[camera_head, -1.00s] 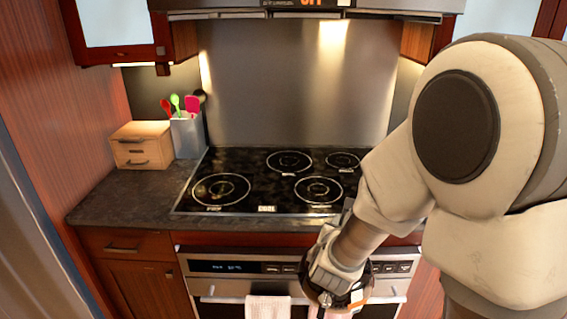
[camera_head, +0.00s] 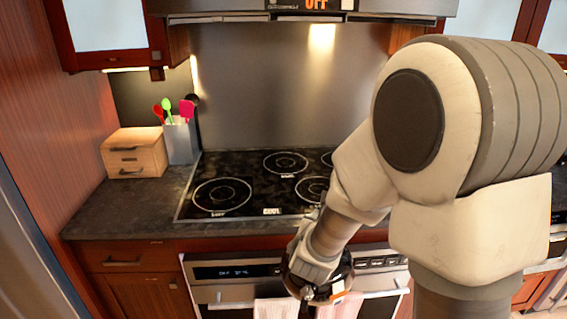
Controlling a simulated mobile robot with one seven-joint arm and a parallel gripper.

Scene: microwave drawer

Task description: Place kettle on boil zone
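My gripper (camera_head: 307,290) is low in front of the oven, below the counter's front edge. A dark, round, shiny thing, apparently the kettle (camera_head: 343,272), shows behind and beside it and moves with it. The gripper appears shut on it, but the fingers and most of the kettle are hidden by my wrist. The black glass cooktop (camera_head: 245,175) has ringed zones: front left (camera_head: 222,195), back left (camera_head: 286,162), and two on the right partly hidden by my arm. Their small labels are too blurred to read. The visible zones are empty.
A wooden drawer box (camera_head: 135,153) and a grey utensil holder (camera_head: 182,142) stand left of the cooktop. A range hood (camera_head: 300,8) hangs above. The oven handle (camera_head: 235,304) with towels (camera_head: 276,309) is close to my gripper. The front-left counter is clear.

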